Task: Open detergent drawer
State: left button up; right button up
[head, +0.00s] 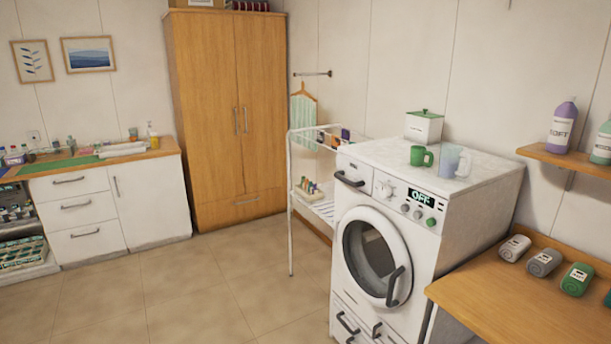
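The white washing machine (450,232) stands right of the middle, its front facing left and toward me. Its detergent drawer (354,168) is at the upper left of the front panel, with a dark handle (349,179). The drawer looks closed, flush with the panel. Beside it are a round knob, a display reading OFF and several buttons, one of them green. The round glass door (372,256) below appears shut. Neither of my grippers shows in the head view.
A green mug (421,156), a clear cup (455,162) and a white box (423,126) stand on the machine. A white rack (291,215) stands behind left. Open tiled floor (200,290) lies left.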

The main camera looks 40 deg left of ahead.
aim_at(357, 174)
jog(key=u, duration=1.25)
